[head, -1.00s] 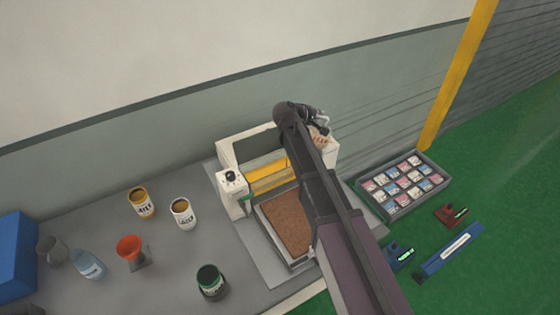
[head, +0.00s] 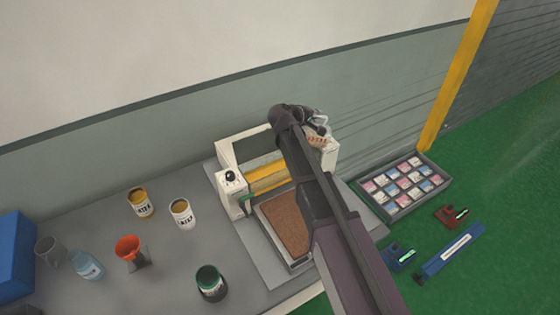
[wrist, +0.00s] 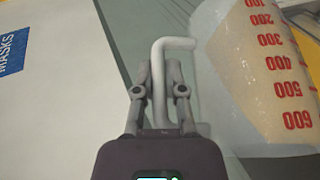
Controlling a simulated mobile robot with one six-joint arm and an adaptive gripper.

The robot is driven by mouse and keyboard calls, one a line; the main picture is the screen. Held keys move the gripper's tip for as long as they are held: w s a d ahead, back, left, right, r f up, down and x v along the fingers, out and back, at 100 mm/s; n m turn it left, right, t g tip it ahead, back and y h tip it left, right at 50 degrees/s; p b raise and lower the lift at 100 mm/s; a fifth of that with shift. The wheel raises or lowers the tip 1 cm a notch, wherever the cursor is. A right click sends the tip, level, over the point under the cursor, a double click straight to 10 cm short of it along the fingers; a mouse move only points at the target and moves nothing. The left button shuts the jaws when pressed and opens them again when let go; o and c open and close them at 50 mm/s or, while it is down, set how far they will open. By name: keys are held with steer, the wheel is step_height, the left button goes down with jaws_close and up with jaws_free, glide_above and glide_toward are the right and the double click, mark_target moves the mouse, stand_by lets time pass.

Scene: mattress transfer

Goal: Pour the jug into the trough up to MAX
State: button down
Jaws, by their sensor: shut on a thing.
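The jug (wrist: 240,75) is translucent, with red numbers from 100 to 600 and beige contents. In the wrist view its white handle (wrist: 158,95) sits between the fingers of my gripper (wrist: 158,75), which is shut on it. The jug looks tilted in that view. In the head view the jug (head: 317,141) shows partly behind my arm, over the right part of a white machine (head: 232,200). A yellow bar-like part (head: 268,178) spans the machine. I cannot make out the trough or a MAX mark; my arm hides part of the machine.
A brown-filled tray (head: 287,222) lies in front of the machine. On the left of the table (head: 180,262) stand cans (head: 182,213), an orange funnel (head: 128,247), a bottle (head: 88,265) and a grey mug (head: 50,250). A box of small packets (head: 400,185) is at right.

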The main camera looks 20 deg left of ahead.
steer(key=shift+s+a+t+b, duration=0.2)
steer(key=shift+t+b, duration=0.1)
steer(key=shift+b, duration=0.15)
stand_by(0.4)
steer(key=shift+s+a+f+n+t+h+b, duration=0.25)
steer(key=shift+a+b, duration=0.2)
steer(key=shift+b, duration=0.25)
steer(key=shift+s+a+f+n+t+h+b, duration=0.15)
steer(key=shift+s+a+f+h+b, duration=0.25)
steer(key=shift+b, duration=0.3)
stand_by(0.3)
steer(key=shift+r, duration=0.1)
steer(key=d+r+p, duration=0.1)
steer(key=p, duration=0.1)
steer(key=w+d+r+y+p, duration=0.1)
steer(key=shift+w+m+g+p, duration=0.25)
steer(key=shift+m+g+p, duration=0.05)
steer(key=shift+g+p, duration=0.1)
steer(key=shift+w+d+f+g+y+p, duration=0.15)
steer(key=shift+w+d+g+y+p, duration=0.2)
steer(key=shift+d+g+p, duration=0.25)
steer(key=shift+w+d+f+m+g+y, duration=0.2)
steer(key=shift+f+y, duration=0.1)
steer(key=shift+f, duration=0.25)
steer(key=shift+w+d+f+m+g+y, duration=0.1)
steer(key=shift+w+f+m+g+y, duration=0.15)
steer(key=shift+f, duration=0.25)
steer(key=shift+d+f, duration=0.1)
steer(key=shift+d, duration=0.05)
